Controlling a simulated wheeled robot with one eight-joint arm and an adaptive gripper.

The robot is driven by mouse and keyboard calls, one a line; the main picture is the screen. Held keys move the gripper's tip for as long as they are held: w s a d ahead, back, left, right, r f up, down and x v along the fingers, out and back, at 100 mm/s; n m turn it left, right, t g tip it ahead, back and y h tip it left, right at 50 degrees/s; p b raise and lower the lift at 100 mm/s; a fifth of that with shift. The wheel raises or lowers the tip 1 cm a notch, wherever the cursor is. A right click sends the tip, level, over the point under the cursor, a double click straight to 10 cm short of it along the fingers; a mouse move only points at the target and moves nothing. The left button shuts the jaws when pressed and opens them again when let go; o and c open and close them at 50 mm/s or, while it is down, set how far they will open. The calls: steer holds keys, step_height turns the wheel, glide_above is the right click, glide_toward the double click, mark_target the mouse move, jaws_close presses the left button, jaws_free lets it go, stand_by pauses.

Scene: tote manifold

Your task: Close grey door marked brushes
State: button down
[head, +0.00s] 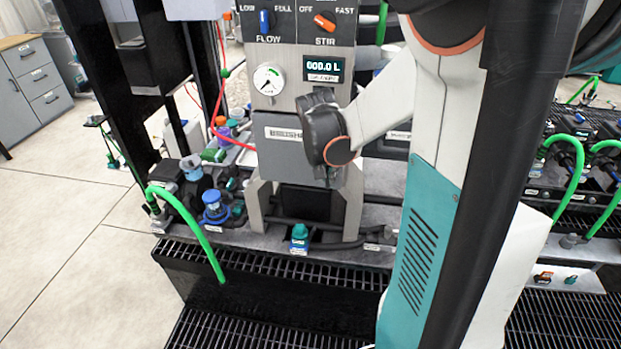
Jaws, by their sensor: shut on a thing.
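The grey door (284,160) is on the front of the grey cabinet in the middle of the head view, under a round gauge. A pale label on it is only partly readable, its right end covered by my arm. My gripper (335,172) is at the door's right side, below the dark wrist with the orange ring. The wrist hides most of the fingers and the door's right edge. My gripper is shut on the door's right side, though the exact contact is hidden. I cannot tell whether the door is flush or slightly ajar.
Above the door are a gauge (268,79), a display (323,68), a blue flow knob (265,21) and an orange stir knob (324,22). A teal valve (299,238) stands below. A green hose (197,232) curves at the left. Black grating lies in front.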

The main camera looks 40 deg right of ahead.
steer(key=shift+w+d+r, duration=0.1)
steer(key=shift+w+d, duration=0.05)
steer(key=shift+w, duration=0.05)
steer(key=c, duration=1.7)
jaws_free()
steer(key=shift+o, duration=0.2)
steer(key=v, duration=0.7)
steer(key=shift+s, duration=0.15)
steer(key=shift+r, duration=0.15)
